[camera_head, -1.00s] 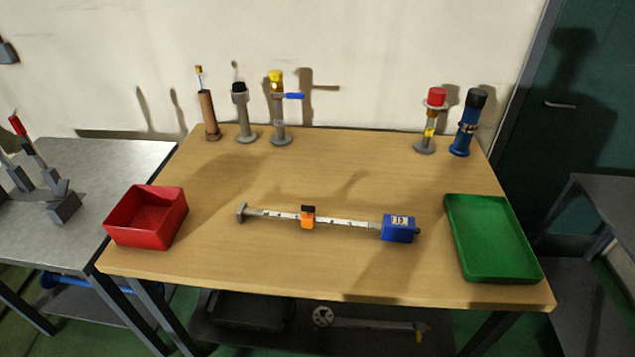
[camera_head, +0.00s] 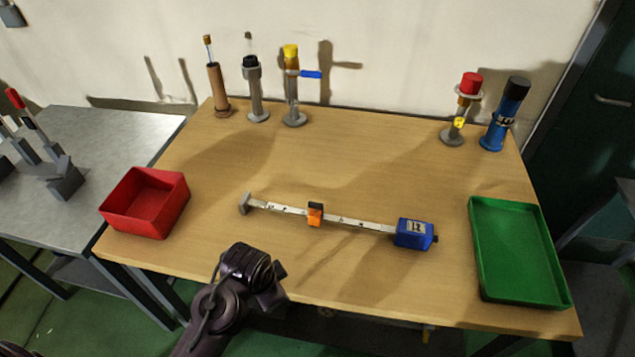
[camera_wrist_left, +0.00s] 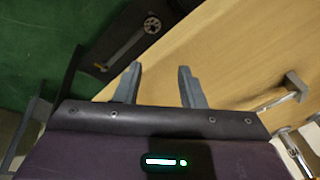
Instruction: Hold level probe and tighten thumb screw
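The level probe (camera_head: 360,223) lies flat across the middle of the wooden table. It is a white marked rod with a grey end (camera_head: 245,204) on the left, an orange slider with a dark top (camera_head: 315,214), and a blue box (camera_head: 413,233) on the right. I cannot make out which part is the thumb screw. My left arm shows at the table's front edge in the head view. In the left wrist view my left gripper (camera_wrist_left: 158,76) has two grey fingers apart and empty, over the table edge. The grey probe end (camera_wrist_left: 295,84) shows to its right. My right gripper is not in view.
A red bin (camera_head: 145,203) stands at the left and a green tray (camera_head: 515,252) at the right. Several upright instruments, including a yellow-topped one (camera_head: 292,85) and a blue one (camera_head: 503,115), stand along the back. The middle of the table around the probe is otherwise clear.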

